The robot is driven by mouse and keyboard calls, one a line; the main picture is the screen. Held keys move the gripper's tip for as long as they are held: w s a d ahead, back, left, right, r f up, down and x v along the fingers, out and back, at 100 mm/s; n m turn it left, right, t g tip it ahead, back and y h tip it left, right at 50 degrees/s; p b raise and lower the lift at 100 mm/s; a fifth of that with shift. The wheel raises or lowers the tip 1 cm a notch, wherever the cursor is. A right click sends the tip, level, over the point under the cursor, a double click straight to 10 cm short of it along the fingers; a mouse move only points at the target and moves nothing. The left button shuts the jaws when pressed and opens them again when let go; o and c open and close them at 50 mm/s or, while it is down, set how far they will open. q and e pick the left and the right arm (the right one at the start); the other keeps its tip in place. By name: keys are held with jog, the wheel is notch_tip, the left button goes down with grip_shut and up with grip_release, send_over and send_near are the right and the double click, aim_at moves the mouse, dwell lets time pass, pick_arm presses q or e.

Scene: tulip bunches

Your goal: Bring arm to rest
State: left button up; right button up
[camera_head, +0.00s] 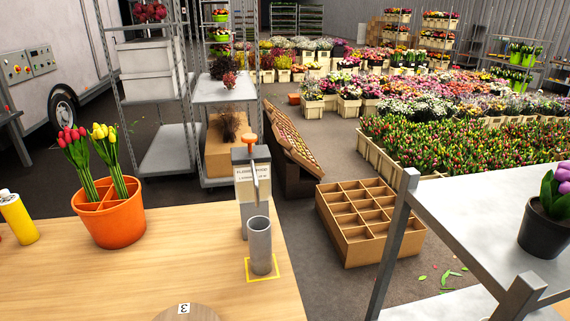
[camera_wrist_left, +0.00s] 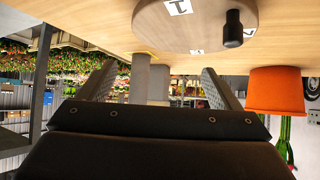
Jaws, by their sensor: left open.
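My left gripper (camera_wrist_left: 159,72) shows only in the left wrist view, which looks upside down. Its two fingers stand wide apart. The grey upright tube (camera_head: 260,246) on the yellow-marked square shows beyond the fingers in the wrist view (camera_wrist_left: 158,84); I see no contact with it. An orange pot (camera_head: 112,220) holds red tulips (camera_head: 74,150) and yellow tulips (camera_head: 104,140) in separate sections. The pot is at the right of the wrist view (camera_wrist_left: 275,90). Neither arm shows in the head view, and my right gripper is not in view.
A round wooden disc (camera_wrist_left: 180,38) with numbered labels and a black knob (camera_wrist_left: 233,28) lies on the wooden table (camera_head: 170,260). A grey dispenser with an orange top (camera_head: 250,165) stands behind the tube. A yellow bottle (camera_head: 18,220) stands left. A divided crate (camera_head: 350,249) is on the floor.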

pick_arm(q)
jog(key=s+a+f+n+g+y, duration=0.2)
jog(key=s+a+g, duration=0.15)
jog(key=s, duration=0.45)
jog(key=s+a+f+n+g+y, duration=0.1)
jog(key=s+a+f+g+y, duration=0.2)
jog(key=s, duration=0.5)
notch_tip(320, 180, down, 28)
jog(key=a+h+b, duration=0.1)
jog(key=a+b, duration=0.2)
jog(key=b, duration=0.2)
jog(key=s+d+f+g+b, duration=0.1)
jog(key=s+f+b, duration=0.1)
jog(key=s+f, duration=0.5)
jog(key=s+f+g+b, duration=0.1)
jog(key=s+f+b, duration=0.2)
jog(key=s+f, duration=0.4)
notch_tip(320, 180, down, 8)
jog(key=shift+s+d+h, duration=0.3)
jog(key=shift+s+d, duration=0.1)
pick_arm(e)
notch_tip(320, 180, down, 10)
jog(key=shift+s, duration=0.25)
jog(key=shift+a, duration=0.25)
